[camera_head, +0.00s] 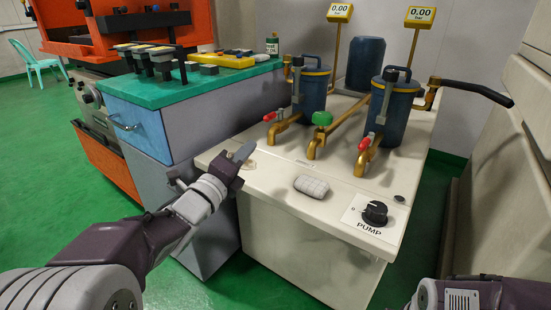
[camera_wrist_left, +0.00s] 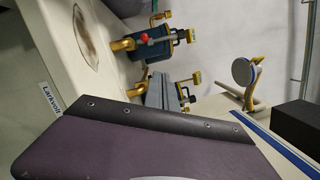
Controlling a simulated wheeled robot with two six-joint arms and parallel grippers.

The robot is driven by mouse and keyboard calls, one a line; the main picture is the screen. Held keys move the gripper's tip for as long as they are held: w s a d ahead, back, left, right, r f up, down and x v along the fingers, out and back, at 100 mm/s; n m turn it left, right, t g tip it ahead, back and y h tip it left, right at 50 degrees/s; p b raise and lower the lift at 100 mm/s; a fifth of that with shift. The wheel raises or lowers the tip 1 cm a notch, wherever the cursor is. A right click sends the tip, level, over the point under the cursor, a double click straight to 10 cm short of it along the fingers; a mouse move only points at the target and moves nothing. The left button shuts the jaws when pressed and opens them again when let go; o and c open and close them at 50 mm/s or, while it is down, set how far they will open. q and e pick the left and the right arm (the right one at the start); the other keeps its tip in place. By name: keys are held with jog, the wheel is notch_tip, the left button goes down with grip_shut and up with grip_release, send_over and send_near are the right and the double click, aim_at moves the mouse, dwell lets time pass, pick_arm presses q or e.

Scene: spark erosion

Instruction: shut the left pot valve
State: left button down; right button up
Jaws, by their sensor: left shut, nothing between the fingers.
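The left pot (camera_head: 312,88) is a dark blue cylinder with a yellow band, standing on the cream cabinet top (camera_head: 335,205). Its brass pipe (camera_head: 285,127) runs toward the front left and carries a small red valve handle (camera_head: 269,116). I cannot tell whether that valve is open or shut. My left gripper (camera_head: 245,152) is shut and empty, near the cabinet's left edge, in front of the red handle and apart from it. In the left wrist view a dark purple part of mine fills the bottom, and a red handle (camera_wrist_left: 144,38) shows beside a blue pot. My right gripper's fingers are out of view.
The right pot (camera_head: 396,105) has its own red handle (camera_head: 366,143). A green knob (camera_head: 322,118) sits on the pipe between them. A grey block (camera_head: 311,186) and a pump dial (camera_head: 375,212) are at the front. A green-topped bench (camera_head: 190,85) stands left.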

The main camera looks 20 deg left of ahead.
pick_arm(q)
jog(key=shift+y, duration=0.5)
jog(key=f+b, duration=0.1)
jog(key=a+f+b, duration=0.1)
jog(key=f, duration=0.1)
jog(key=a+f, duration=0.1)
jog(key=shift+s+f+b, duration=0.15)
jog(key=shift+f+b, duration=0.15)
jog(key=shift+b, duration=0.1)
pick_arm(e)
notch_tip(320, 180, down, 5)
pick_arm(q)
jog(key=p, duration=0.4)
send_near(274, 117)
jog(key=w, duration=0.2)
jog(key=w+d, duration=0.1)
jog(key=w, duration=0.1)
jog(key=w+b, duration=0.1)
jog(key=w, duration=0.1)
jog(key=shift+w+d+f, duration=0.15)
jog(key=shift+d+f, duration=0.1)
jog(key=shift+d, duration=0.1)
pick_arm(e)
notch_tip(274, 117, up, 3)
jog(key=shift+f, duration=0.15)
